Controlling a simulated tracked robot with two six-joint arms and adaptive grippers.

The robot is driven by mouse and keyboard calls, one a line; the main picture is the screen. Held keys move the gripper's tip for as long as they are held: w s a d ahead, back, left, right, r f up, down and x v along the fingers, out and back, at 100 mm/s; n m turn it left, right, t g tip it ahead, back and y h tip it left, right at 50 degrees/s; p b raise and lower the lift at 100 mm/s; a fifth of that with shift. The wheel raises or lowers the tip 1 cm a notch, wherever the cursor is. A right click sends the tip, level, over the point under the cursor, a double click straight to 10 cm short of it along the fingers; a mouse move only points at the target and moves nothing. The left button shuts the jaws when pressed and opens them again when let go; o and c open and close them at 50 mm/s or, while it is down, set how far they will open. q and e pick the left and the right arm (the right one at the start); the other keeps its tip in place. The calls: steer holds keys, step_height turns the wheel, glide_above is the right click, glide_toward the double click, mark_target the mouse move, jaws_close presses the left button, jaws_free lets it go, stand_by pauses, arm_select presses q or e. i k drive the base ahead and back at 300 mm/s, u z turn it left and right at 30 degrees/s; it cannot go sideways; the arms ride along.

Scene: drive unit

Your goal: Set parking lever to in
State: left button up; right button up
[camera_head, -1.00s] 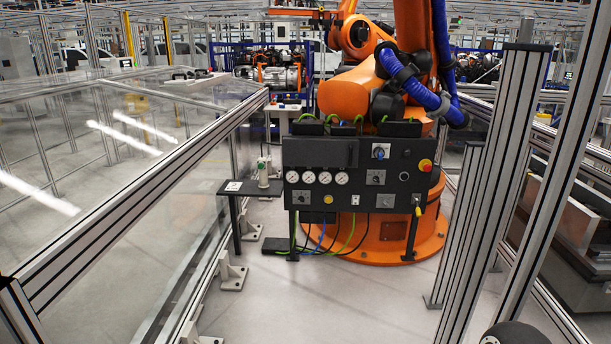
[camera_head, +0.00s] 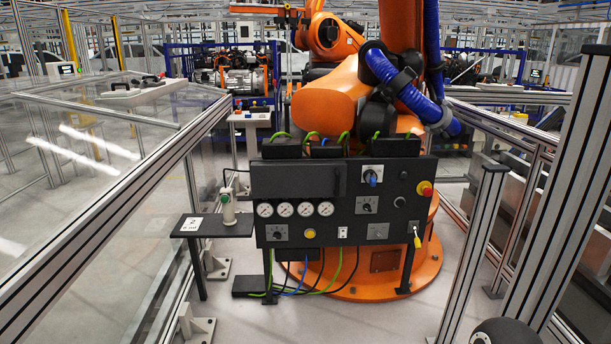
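A black control panel (camera_head: 345,208) stands on legs in the middle of the head camera view, in front of an orange industrial robot. It bears a blue switch (camera_head: 370,176) on a light plate at the upper right. Rotary switches on grey plates sit below it (camera_head: 366,205) and at the lower left (camera_head: 277,232). A small yellow and white part (camera_head: 417,237) sticks out at the lower right. I cannot tell which of these is the parking lever, nor read any labels. Neither of my grippers is in view.
A side shelf (camera_head: 212,227) left of the panel holds a white and green device (camera_head: 229,207). A glass-walled frame (camera_head: 110,205) runs along the left. Metal posts (camera_head: 472,255) stand on the right. The floor (camera_head: 330,318) before the panel is clear.

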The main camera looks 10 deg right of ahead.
mark_target(418, 246)
steer(key=z, duration=0.2)
steer(key=i, duration=1.35)
steer(key=z, duration=0.75)
steer(key=i, duration=1.5)
steer(key=z, duration=0.4)
